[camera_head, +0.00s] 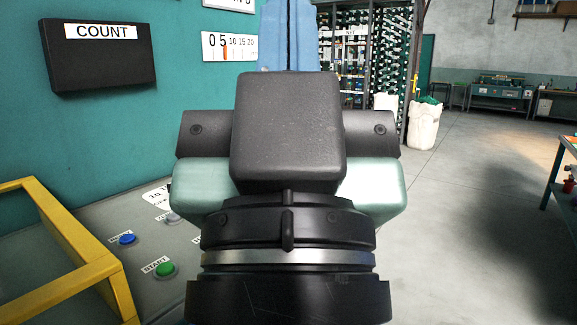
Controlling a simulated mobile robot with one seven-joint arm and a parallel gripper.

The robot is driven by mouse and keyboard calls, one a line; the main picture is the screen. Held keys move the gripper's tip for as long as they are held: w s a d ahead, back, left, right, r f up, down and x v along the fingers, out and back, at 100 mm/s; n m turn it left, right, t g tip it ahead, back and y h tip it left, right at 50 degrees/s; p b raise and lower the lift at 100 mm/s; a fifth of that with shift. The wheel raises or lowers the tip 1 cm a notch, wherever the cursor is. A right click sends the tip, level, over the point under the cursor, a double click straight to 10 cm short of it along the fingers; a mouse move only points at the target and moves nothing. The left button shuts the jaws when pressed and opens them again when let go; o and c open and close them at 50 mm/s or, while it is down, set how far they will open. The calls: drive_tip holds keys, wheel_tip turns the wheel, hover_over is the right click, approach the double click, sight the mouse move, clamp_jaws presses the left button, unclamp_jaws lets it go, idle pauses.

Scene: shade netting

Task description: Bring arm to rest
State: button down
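My gripper (289,130) fills the middle of the head view, seen from behind at the end of my arm. It shows a black ringed wrist, a pale green body, a dark grey bar and a dark block that covers much of the hand. A light blue upright shape (288,35) with a dark line down its middle rises beyond the block. I cannot tell whether this is my fingers or something behind them. The fingertips cannot be made out, nor can I see anything held.
A teal machine panel with a black COUNT box (98,57) and a scale plate (229,47) stands left. Below are a yellow frame (75,240) and a console with a green START button (165,269) and a blue button (127,239). Open floor (455,220) lies right; racks stand behind.

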wheel_tip(320, 180, up, 24)
drive_tip(key=p, duration=2.1)
drive_tip(key=shift+p, duration=0.4)
